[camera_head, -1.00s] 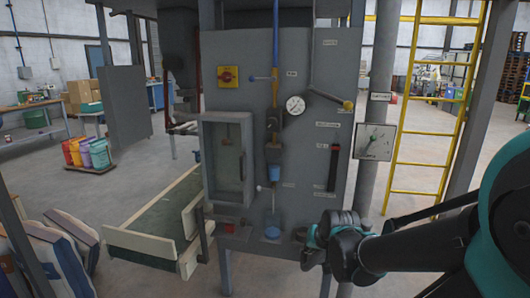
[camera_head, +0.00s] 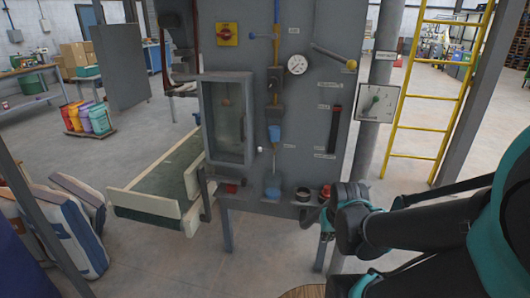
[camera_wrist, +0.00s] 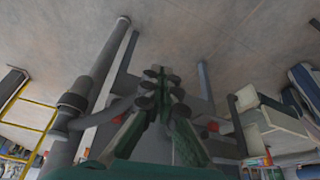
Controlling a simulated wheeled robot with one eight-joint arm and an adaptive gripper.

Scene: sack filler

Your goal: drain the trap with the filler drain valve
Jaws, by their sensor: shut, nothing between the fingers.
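The grey filler cabinet (camera_head: 300,110) stands in the middle of the head view. A blue-bowled trap (camera_head: 274,133) hangs on its vertical pipe line. A small pale knob (camera_head: 259,149) sits left of the pipe just below the trap; it may be the drain valve, but the labels are too small to read. A blue cup (camera_head: 272,190) stands below on the cabinet's ledge. My arm reaches in from the right, with its wrist low by the cabinet's lower right corner. In the wrist view my gripper (camera_wrist: 162,74) is shut and empty. Its fingertips are unclear in the head view.
A dark round part (camera_head: 303,194) and a red-topped knob (camera_head: 325,192) sit on the ledge near my wrist. A yellow-tipped lever (camera_head: 335,57) and a gauge (camera_head: 298,65) are higher up. A conveyor (camera_head: 160,185) stands at the left.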

